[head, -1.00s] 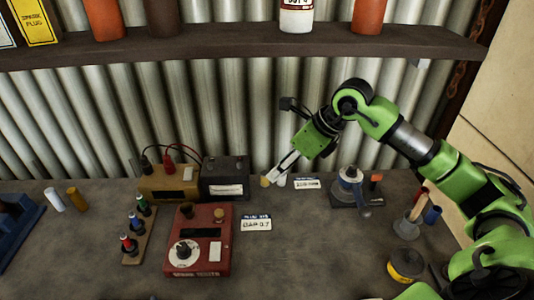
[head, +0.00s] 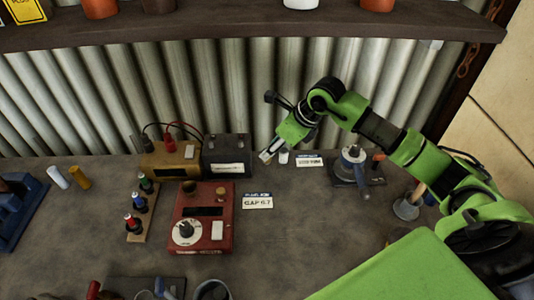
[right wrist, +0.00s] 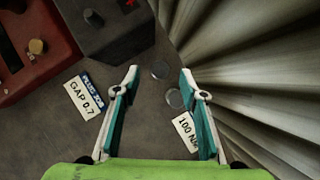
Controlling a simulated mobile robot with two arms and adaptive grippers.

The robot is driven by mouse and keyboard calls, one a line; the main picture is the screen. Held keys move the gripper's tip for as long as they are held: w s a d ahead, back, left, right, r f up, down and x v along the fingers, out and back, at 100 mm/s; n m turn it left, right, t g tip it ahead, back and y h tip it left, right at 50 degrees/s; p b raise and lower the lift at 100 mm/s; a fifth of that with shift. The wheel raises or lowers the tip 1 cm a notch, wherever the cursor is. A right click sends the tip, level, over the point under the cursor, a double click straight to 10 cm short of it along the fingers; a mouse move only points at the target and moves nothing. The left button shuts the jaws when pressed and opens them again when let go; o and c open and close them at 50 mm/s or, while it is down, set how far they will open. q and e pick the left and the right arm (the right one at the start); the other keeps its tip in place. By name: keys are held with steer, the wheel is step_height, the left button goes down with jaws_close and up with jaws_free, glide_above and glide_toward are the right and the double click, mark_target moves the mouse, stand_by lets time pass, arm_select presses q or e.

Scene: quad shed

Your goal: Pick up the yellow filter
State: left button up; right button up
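My right gripper (head: 268,156) reaches down over the back of the bench, beside the black battery box. Its two fingers are open and empty in the right wrist view (right wrist: 160,78). Two small round tops show between and beyond the fingertips: one (right wrist: 160,69) nearer the battery, one (right wrist: 174,97) nearer the "100" card. Both look greyish there, so their colours are hard to tell. In the head view a small white cylinder (head: 284,157) stands just right of the fingertips; the small yellow one beside it is largely hidden by the fingers. My left gripper is out of view.
The battery box (head: 227,155) is close on the left, the corrugated wall (head: 235,95) close behind. A label card (head: 309,161) and blue-grey device (head: 352,165) lie right. A red tester (head: 202,217) and "GAP 0.7" card (head: 257,201) stand in front. An ochre cylinder (head: 79,177) lies far left.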

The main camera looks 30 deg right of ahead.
steer(key=p+x, duration=0.1)
steer(key=x, duration=0.2)
steer(key=shift+w+a+f, duration=0.15)
steer(key=shift+w+a, duration=0.05)
steer(key=shift+w+f, duration=0.1)
steer(key=shift+f, duration=0.1)
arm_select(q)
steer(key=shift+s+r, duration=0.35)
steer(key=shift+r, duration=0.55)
arm_select(e)
steer(key=c, duration=0.9)
steer(key=shift+c, duration=0.2)
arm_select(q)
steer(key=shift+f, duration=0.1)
arm_select(e)
steer(key=shift+r, duration=0.15)
steer(key=shift+r, duration=0.2)
step_height(320, 180, up, 2)
steer(key=shift+r+b, duration=0.1)
steer(key=shift+b, duration=1)
arm_select(q)
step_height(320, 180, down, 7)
steer(key=b, duration=0.4)
steer(key=shift+b, duration=0.3)
arm_select(e)
steer(key=s+a+r, duration=0.4)
steer(key=s+r, duration=0.6)
steer(key=s, duration=0.3)
steer(key=shift+s, duration=0.25)
